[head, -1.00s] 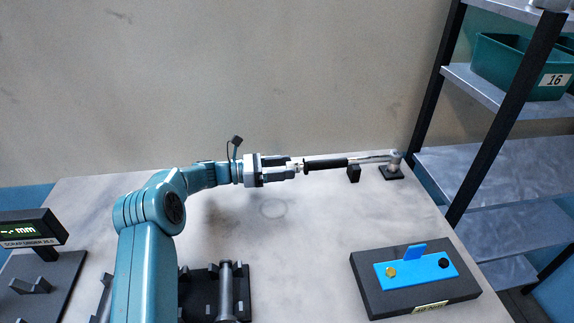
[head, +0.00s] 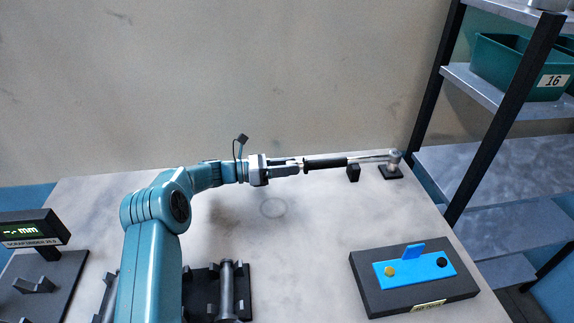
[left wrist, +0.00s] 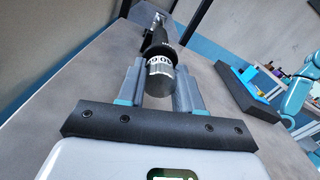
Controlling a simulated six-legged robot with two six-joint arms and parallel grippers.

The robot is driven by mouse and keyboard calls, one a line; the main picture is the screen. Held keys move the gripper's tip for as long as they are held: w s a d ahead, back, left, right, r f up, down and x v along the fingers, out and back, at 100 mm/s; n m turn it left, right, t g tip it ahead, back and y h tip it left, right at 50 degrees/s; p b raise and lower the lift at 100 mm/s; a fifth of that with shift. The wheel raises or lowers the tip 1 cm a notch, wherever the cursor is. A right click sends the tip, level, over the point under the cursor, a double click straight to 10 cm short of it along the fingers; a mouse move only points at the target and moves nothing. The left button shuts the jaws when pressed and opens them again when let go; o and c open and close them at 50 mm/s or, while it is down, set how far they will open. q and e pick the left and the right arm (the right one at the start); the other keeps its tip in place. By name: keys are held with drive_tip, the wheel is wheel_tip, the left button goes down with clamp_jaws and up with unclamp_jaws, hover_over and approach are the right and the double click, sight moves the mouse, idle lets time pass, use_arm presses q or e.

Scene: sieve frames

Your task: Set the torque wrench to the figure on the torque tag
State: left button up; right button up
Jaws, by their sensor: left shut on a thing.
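The torque wrench (head: 326,163) lies level near the back of the table, with a black grip and a silver shaft. Its head (head: 394,157) is on a small dark base at the right. My left gripper (head: 293,166) is at the wrench's left end, in line with it. In the left wrist view its two fingers (left wrist: 160,88) are shut on the silver end knob (left wrist: 159,82) of the wrench. A pale label (head: 430,304) on a dark block has print too small to read.
The dark block (head: 455,298) at the front right carries a blue plate. A gauge display (head: 28,230) stands at the left, near dark fixtures. A shelf (head: 480,172) with a green bin stands at the right. The middle of the table is clear.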

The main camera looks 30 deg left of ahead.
use_arm(q)
drive_tip(key=o, duration=1)
drive_tip(key=shift+o, duration=0.2)
drive_tip(key=shift+a, duration=0.15)
drive_tip(key=b+v, duration=0.2)
drive_tip(key=v, duration=1.4)
drive_tip(key=shift+s, duration=0.15)
